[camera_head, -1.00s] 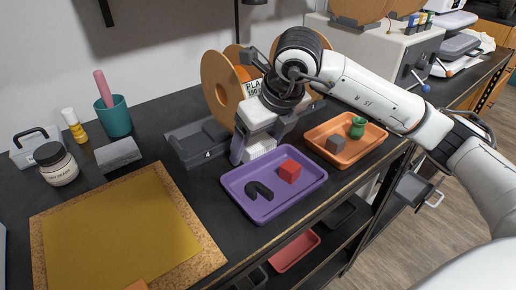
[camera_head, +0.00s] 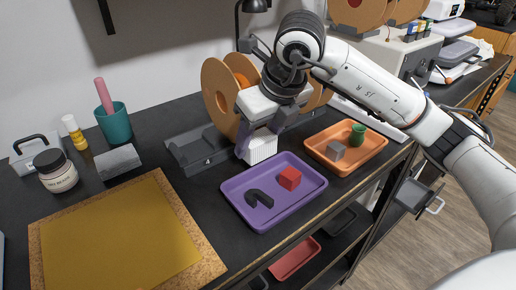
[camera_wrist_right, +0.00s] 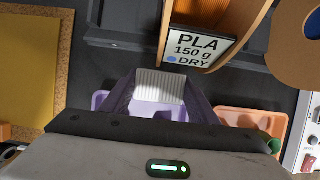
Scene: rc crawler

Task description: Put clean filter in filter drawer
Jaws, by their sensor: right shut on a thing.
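The clean filter (camera_head: 262,149) is a white pleated block. My right gripper (camera_head: 258,146) is shut on it and holds it behind the purple tray, in front of the cardboard spool. In the right wrist view the filter (camera_wrist_right: 160,86) sits between the two fingers of my right gripper (camera_wrist_right: 158,98). A dark grey open drawer-like tray (camera_head: 188,157) lies on the bench left of the spool; I cannot tell for sure that it is the filter drawer. The filter is apart from its visible left end. My left gripper is not in view.
A purple tray (camera_head: 240,215) holds a red cube and a black hook shape. An orange tray (camera_head: 370,158) holds a grey cube and a green pot. The spool (camera_head: 217,85) stands close behind my right gripper. A grey sanding block (camera_head: 119,162) lies at left.

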